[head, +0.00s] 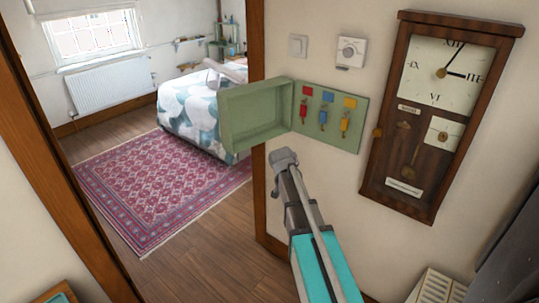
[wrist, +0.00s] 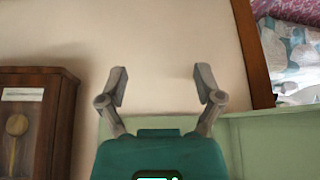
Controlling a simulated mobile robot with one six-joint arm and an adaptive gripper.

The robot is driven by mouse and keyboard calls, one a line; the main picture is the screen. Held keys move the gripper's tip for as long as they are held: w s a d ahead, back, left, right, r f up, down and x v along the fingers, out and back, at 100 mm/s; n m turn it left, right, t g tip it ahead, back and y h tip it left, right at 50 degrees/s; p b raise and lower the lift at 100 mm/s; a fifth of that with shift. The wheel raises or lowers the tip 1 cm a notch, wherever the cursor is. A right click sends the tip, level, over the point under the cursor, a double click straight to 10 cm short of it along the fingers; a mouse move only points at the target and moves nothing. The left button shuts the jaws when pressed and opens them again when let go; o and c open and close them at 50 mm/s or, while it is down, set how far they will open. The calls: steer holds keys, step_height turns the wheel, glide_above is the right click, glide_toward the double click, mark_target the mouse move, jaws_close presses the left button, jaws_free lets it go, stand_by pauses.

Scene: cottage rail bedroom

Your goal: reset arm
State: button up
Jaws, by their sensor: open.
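My gripper (wrist: 161,85) is open and empty in the wrist view, its two fingers apart with bare cream wall behind them. In the head view my gripper (head: 283,157) is at the end of my teal and grey arm, in front of the wall just below the green key cabinet (head: 332,142). The cabinet's door (head: 255,112) stands open to the left. Red, blue and yellow tags with keys hang inside it. Part of the green cabinet (wrist: 280,140) shows at the lower right of the wrist view. I cannot tell whether my gripper touches anything.
A wooden wall clock (head: 432,115) hangs right of the cabinet; its case (wrist: 40,125) shows at left in the wrist view. A light switch (head: 298,45) and a thermostat (head: 351,52) sit above. A doorway opens left onto a rug (head: 160,185) and a bed (head: 195,105).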

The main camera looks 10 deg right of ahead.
steer(key=s+a+f+n+g+y+b, duration=0.1)
steer(key=s+a+n, duration=0.3)
steer(key=s, duration=0.8)
steer(key=s+a+f+n+g+y+b, duration=0.2)
steer(key=s+a, duration=0.4)
steer(key=s, duration=0.5)
step_height(320, 180, down, 2)
steer(key=shift+s+a+f+n+g+y, duration=0.1)
steer(key=shift+s+a+n+g+y, duration=0.4)
steer(key=shift+n, duration=0.6)
steer(key=shift+w+d, duration=0.1)
steer(key=shift+d, duration=0.15)
